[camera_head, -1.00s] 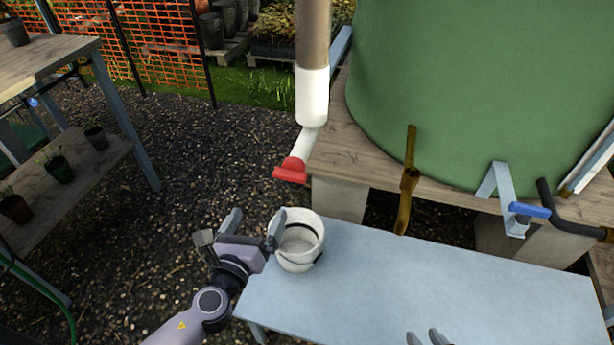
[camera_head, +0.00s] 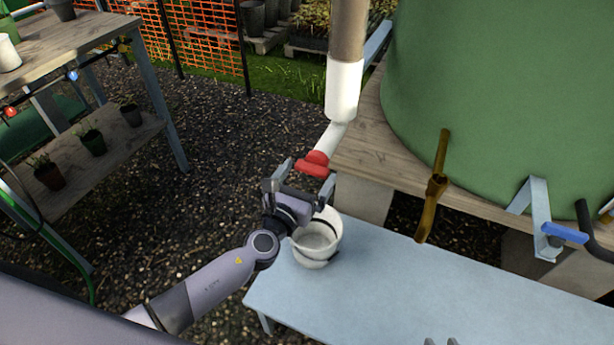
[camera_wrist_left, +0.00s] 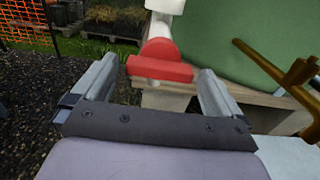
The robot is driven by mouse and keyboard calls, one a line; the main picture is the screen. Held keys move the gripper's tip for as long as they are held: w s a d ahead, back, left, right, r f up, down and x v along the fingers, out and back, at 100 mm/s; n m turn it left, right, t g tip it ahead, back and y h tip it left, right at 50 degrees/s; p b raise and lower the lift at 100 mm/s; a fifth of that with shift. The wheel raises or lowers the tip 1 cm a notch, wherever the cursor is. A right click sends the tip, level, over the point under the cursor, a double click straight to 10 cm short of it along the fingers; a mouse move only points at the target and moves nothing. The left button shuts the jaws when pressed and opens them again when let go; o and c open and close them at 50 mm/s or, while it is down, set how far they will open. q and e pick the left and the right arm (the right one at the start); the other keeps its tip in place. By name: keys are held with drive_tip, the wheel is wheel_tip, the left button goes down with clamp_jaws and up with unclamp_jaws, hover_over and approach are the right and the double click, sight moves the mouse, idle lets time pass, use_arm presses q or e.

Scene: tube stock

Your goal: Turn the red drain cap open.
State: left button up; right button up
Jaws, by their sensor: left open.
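The red drain cap (camera_head: 313,163) sits at the lower end of the white angled pipe (camera_head: 337,133), with a flat bar-like handle across its front. In the left wrist view the red cap (camera_wrist_left: 160,64) lies ahead, between the two fingers and slightly beyond their tips. My left gripper (camera_head: 307,170) is open and empty, just below and in front of the cap, its fingers spread to either side. I cannot tell whether either finger touches it. Only the fingertips of my right gripper (camera_head: 440,342) show at the bottom edge of the head view.
A white bucket (camera_head: 316,250) stands on the pale blue bench (camera_head: 430,290), close under my left gripper. A green tank (camera_head: 500,90) rests on a wooden platform to the right, with a brass tap (camera_head: 436,188) and a blue-handled valve (camera_head: 565,233). Gravel lies open to the left.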

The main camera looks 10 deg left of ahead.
use_arm(q)
drive_tip(key=shift+w, duration=0.15)
drive_tip(key=c, duration=0.9)
drive_tip(key=shift+c, duration=0.2)
